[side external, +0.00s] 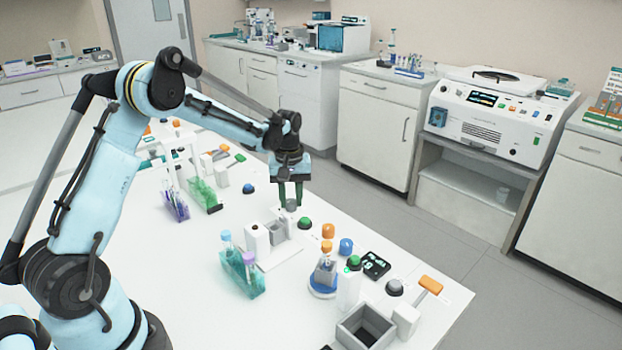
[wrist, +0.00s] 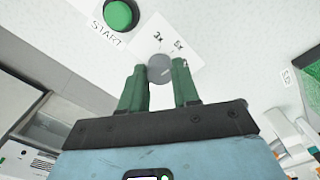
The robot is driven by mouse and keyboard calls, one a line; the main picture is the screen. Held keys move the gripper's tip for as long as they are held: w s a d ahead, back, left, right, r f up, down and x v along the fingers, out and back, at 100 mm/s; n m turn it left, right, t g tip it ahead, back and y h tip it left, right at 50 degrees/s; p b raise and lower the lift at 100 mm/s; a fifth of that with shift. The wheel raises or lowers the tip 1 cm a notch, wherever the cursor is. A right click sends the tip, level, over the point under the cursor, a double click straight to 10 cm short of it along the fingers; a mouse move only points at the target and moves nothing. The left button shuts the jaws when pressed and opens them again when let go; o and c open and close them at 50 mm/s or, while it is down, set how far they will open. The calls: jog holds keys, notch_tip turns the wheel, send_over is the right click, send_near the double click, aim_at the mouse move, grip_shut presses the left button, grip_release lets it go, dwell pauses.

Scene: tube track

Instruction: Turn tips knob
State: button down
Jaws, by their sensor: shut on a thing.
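The knob (wrist: 159,68) is a round grey dial on a white label marked "3x" and "5x" in the wrist view. My gripper (wrist: 159,82) has its two green fingers on either side of the knob and is shut on it. In the side view my gripper (side external: 291,201) points down at the far edge of the white table, with the grey knob (side external: 291,207) between its fingertips. The word "tips" is not readable in either view.
A green START button (wrist: 121,14) sits close beside the knob; it also shows in the side view (side external: 305,223). A white block device (side external: 257,239), a rack with teal tubes (side external: 243,273) and orange and blue knobs stand nearer. A green rack (side external: 204,195) stands left.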

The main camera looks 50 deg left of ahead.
aim_at(291, 201)
jog(key=m, duration=0.4)
jog(key=shift+m, duration=1.9)
jog(key=c, duration=0.8)
grip_release()
notch_tip(291, 201, up, 12)
jog(key=shift+r, duration=0.1)
